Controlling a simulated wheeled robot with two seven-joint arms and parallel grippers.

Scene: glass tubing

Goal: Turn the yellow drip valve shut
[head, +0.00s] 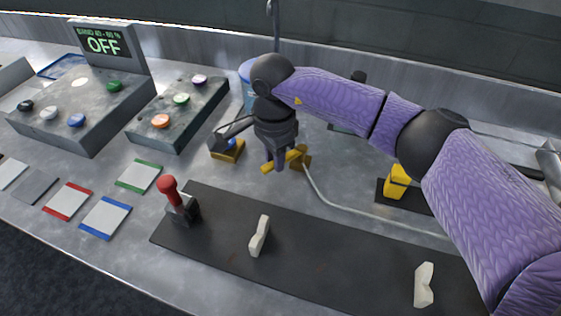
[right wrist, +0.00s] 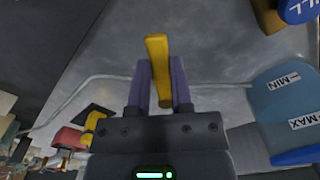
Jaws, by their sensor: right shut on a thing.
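The yellow drip valve (head: 298,155) has a bar-shaped handle and sits by a pale tube on the grey bench, near the middle of the head view. My right gripper (head: 280,166) points down over it and is shut on the handle. In the right wrist view the yellow handle (right wrist: 157,52) stands between the two purple fingers (right wrist: 160,88) of that gripper, its end sticking out past them. The fingers hide part of the valve in the head view. My left gripper is in neither view.
A blue container (right wrist: 280,95) marked MIN and MAX stands close by. A dark mat (head: 330,240) with a red-topped lever (head: 170,190) lies in front. Button panels (head: 70,105) stand at left; one display reads OFF.

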